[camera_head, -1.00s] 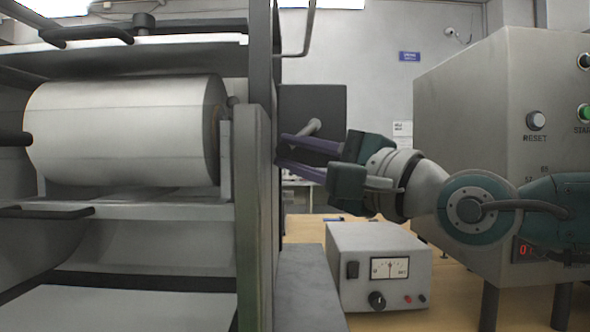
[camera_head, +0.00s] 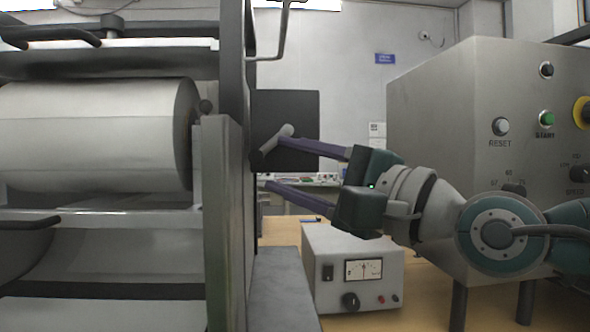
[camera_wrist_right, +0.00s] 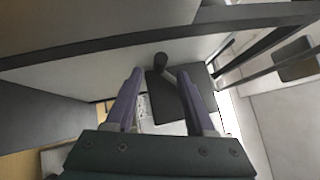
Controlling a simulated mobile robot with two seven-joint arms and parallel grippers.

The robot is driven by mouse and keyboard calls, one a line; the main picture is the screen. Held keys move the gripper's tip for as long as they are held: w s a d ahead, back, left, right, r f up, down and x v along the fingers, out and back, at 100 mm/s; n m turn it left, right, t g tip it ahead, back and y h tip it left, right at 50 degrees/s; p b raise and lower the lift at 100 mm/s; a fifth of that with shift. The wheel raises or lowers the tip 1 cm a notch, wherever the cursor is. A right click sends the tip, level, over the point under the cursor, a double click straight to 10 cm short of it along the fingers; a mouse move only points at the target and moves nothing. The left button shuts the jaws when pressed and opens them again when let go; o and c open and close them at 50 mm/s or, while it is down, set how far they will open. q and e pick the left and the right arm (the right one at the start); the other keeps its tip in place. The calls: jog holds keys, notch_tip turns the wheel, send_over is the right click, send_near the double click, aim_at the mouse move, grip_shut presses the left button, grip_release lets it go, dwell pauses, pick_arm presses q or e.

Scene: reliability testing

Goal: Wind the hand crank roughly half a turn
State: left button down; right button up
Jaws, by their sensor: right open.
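The hand crank (camera_head: 275,139) shows in the head view as a short grey bar on the right side of the roller machine, in front of a dark square panel. My right gripper (camera_head: 275,163) reaches in from the right with its two purple fingers apart. Its upper fingertip overlaps the crank in the picture; I cannot tell whether they touch. The lower finger is below the crank. In the right wrist view, the crank's dark knob and grey stem (camera_wrist_right: 161,62) appear ahead of the open fingers, with nothing held between them. My left gripper is out of view.
The roller machine (camera_head: 228,220) fills the left. A bent rod (camera_head: 283,45) hangs above the crank. A meter box (camera_head: 352,268) stands on the wooden table below my right gripper. A large control cabinet (camera_head: 440,110) is at the right, behind my right arm.

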aim_at(272, 143)
jog(key=v, duration=0.6)
jog(key=shift+r, duration=0.1)
jog(key=w+a+n+g+p, duration=0.1)
jog(key=w+a, duration=0.1)
jog(key=w+a+r+n+h+p, duration=0.1)
jog(key=w+a+p, duration=0.1)
jog(key=w+a+r+n+g+h+p, duration=0.1)
jog(key=w+a, duration=0.1)
jog(key=shift+w+a+r+g, duration=0.2)
jog(key=shift+a+r+g, duration=0.05)
jog(key=shift+a+g, duration=0.1)
dwell(0.4)
jog(key=shift+n, duration=0.3)
grip_shut()
